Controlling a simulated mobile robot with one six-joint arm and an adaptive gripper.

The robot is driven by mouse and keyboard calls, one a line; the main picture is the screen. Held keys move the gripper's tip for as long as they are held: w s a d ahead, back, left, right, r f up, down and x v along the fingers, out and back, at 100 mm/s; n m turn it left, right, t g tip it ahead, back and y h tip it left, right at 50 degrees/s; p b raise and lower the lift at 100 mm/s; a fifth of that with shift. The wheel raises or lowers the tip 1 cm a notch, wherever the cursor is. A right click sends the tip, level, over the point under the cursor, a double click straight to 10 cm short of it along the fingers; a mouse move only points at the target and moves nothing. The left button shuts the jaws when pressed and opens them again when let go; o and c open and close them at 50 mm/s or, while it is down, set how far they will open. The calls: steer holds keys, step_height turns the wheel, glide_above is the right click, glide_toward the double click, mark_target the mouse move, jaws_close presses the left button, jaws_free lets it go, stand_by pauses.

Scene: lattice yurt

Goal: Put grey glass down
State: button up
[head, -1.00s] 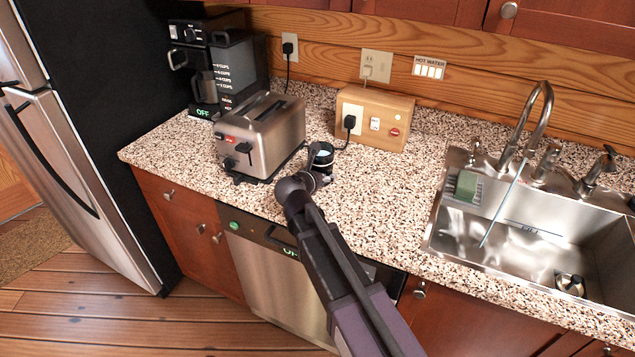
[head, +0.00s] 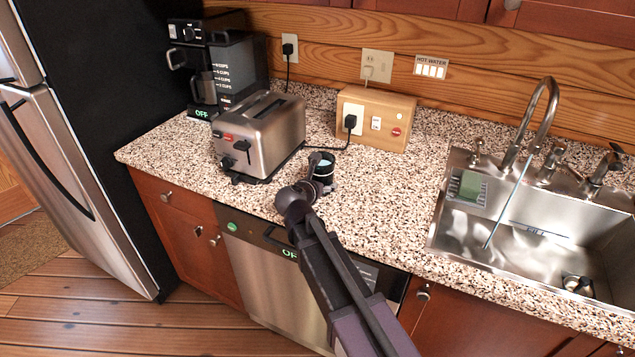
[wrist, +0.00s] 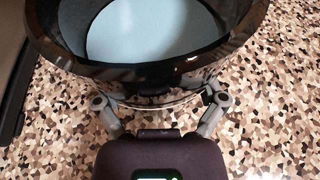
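The grey glass (head: 326,170) is dark and glossy, with a pale blue surface inside. It is upright at the counter's front part, right of the toaster. My gripper (head: 316,183) reaches it from the front, with its fingers around the glass. In the wrist view the glass (wrist: 160,72) fills the top, and the gripper's finger links (wrist: 160,108) spread to both sides of it. The fingertips are hidden by the glass. I cannot tell whether the base touches the speckled counter (head: 385,200).
The toaster (head: 262,138) stands close on the left. A wooden socket box (head: 385,112) with a plugged cord is behind. The coffee maker (head: 215,65) is at the back left. The sink (head: 530,225) is right. Counter between glass and sink is clear.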

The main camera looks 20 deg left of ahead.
steer(key=shift+r, duration=0.2)
stand_by(0.4)
steer(key=shift+s+r+p, duration=0.1)
steer(key=shift+s+p, duration=0.05)
steer(key=shift+p, duration=0.15)
steer(key=p+v, duration=0.3)
steer(key=v, duration=0.6)
steer(key=shift+s+r+p, duration=0.25)
steer(key=shift+s+p, duration=0.1)
steer(key=shift+p, duration=0.05)
steer(key=shift+v, duration=0.9)
steer(key=shift+a+f, duration=0.1)
